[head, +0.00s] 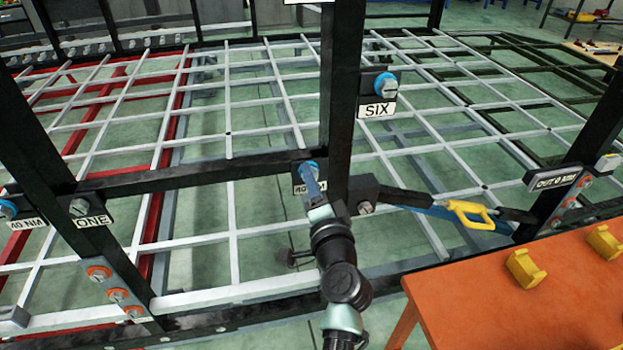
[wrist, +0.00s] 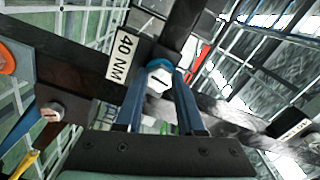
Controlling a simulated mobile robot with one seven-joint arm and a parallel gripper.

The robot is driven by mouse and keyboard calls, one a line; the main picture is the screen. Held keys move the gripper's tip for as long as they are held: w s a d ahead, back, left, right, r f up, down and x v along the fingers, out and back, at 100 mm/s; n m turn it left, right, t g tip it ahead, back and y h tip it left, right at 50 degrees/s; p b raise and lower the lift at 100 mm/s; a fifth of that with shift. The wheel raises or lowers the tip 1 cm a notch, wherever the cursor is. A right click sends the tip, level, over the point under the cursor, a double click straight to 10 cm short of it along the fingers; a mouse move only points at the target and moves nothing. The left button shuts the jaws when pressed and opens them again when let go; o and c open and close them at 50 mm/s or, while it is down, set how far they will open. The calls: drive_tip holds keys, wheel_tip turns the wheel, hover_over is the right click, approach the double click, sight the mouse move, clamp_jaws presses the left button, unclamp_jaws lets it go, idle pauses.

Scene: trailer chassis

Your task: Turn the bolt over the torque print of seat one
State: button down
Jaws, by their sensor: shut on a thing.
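A bolt (wrist: 160,78) with a pale hex head and a blue ring sits on a dark frame plate in the wrist view. A white print reading 40 NM (wrist: 122,55) is beside it. My gripper (wrist: 160,88) has its two blue fingers shut on this bolt's head, one on each side. In the head view my gripper (head: 313,185) reaches the central post, partly covering the print there. At the left, a grey bolt (head: 78,207) is above the ONE plate (head: 92,221). A blue-ringed bolt (head: 8,208) is next to it, above an upside-down 40 NM print (head: 28,224).
A blue-ringed bolt (head: 386,84) is above the SIX plate (head: 377,111). A yellow-handled tool (head: 470,213) lies on the frame at right. An orange table (head: 480,295) with yellow blocks stands at lower right. Orange-ringed bolts (head: 116,294) are at lower left.

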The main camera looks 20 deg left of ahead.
drive_tip(key=shift+d+f+m+p, duration=0.15)
drive_tip(key=shift+m+p, duration=2.45)
drive_tip(key=shift+m, duration=4.3)
drive_tip(key=shift+d+f+m+p, duration=0.15)
drive_tip(key=shift+m+p, duration=2.45)
drive_tip(key=shift+m, duration=4.3)
drive_tip(key=shift+a, duration=0.1)
drive_tip(key=c, duration=0.8)
unclamp_jaws()
drive_tip(key=shift+o, duration=1.4)
drive_tip(key=shift+s+r, duration=0.1)
drive_tip(key=shift+r, duration=0.15)
